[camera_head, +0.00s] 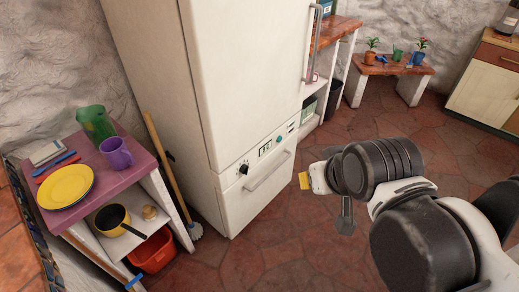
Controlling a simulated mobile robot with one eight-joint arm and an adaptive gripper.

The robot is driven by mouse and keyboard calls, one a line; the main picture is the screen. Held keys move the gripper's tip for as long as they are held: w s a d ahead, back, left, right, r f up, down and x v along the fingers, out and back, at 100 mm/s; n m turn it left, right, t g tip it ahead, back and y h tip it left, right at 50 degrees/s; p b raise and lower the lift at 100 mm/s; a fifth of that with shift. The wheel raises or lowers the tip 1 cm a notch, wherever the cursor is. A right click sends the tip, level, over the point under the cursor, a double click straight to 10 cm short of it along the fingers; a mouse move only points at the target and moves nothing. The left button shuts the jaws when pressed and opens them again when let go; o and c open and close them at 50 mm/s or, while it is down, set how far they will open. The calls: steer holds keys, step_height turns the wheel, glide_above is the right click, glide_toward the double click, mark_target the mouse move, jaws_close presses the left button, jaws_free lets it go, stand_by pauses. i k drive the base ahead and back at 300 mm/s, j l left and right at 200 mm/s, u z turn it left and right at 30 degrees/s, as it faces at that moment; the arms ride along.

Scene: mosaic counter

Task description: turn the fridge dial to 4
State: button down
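The white fridge (240,70) stands in the middle of the view. Its small black dial (243,169) sits at the left of the control strip, below the upper door. A small display (265,148) and a teal round spot (279,139) lie to its right. The dial's marks are too small to read. My gripper (306,180) is to the right of the dial in the picture, apart from it, and yellow shows at its tip. The arm partly hides the gripper, and I cannot tell its finger opening.
The lower door's bar handle (268,172) is between the dial and my gripper in the picture. A broom (168,170) leans left of the fridge. A purple-topped shelf (125,178) with dishes stands at left. Open tiled floor (285,245) lies in front.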

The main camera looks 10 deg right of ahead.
mark_target(244, 170)
steer(key=i+l, duration=0.15)
steer(key=l, duration=0.35)
steer(key=i+l+u, duration=0.1)
steer(key=l, duration=0.4)
steer(key=i+l, duration=0.15)
steer(key=l, duration=0.35)
steer(key=i+l+u, duration=0.1)
steer(key=l, duration=0.4)
